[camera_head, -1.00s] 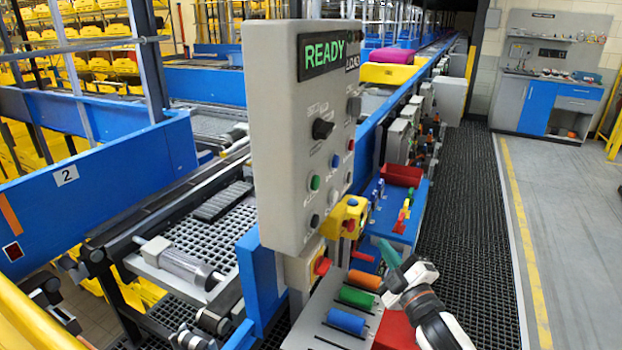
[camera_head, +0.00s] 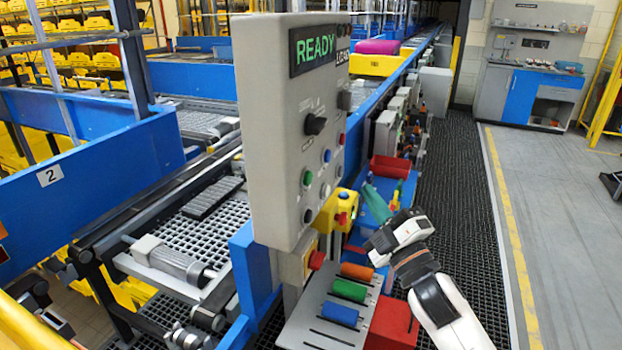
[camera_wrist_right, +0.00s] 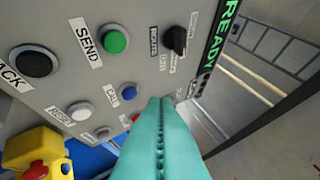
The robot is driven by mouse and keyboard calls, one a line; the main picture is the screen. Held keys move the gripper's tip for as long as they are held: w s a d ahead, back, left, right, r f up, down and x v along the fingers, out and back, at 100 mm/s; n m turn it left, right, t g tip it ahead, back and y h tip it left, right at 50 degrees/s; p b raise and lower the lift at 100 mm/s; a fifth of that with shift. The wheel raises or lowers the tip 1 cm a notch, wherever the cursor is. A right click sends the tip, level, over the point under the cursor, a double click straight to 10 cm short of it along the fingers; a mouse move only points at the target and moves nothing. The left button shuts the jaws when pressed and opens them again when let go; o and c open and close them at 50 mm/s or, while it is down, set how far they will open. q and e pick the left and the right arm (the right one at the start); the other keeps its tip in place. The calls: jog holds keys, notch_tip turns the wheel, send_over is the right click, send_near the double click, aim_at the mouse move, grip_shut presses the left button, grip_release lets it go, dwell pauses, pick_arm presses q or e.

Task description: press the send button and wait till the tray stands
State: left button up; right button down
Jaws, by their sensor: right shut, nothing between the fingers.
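The send button is the green button (camera_head: 307,178) on the tall grey control panel (camera_head: 262,130). In the right wrist view the green button (camera_wrist_right: 115,42) has a SEND label beside it. The panel display (camera_head: 314,48) reads READY. My right gripper (camera_head: 372,190) has teal fingers pressed together and empty, to the right of the panel in the head view. In the right wrist view the closed fingers (camera_wrist_right: 160,102) point at the panel, below and right of the green button; no contact with it shows. I cannot identify the task's tray for sure. My left gripper is not recognisable.
In the right wrist view, a blue button (camera_wrist_right: 128,92), a white button (camera_wrist_right: 80,112), a black ACK button (camera_wrist_right: 34,65) and a dark selector knob (camera_wrist_right: 174,38) surround the green one. A yellow box with a red button (camera_head: 338,212) sits below the panel.

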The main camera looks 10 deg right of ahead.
aim_at(308, 178)
jog(key=w+a, duration=0.4)
jog(key=a, duration=0.3)
jog(key=shift+w+b, duration=0.35)
dwell(1.8)
jog(key=shift+w+a, duration=0.25)
jog(key=shift+a, duration=0.05)
jog(key=shift+w+a, duration=0.25)
jog(key=shift+a, duration=0.15)
dwell(0.8)
jog(key=shift+s+d, duration=0.1)
jog(key=shift+d, duration=0.05)
jog(key=shift+s+d, duration=0.45)
jog(key=shift+d, duration=0.15)
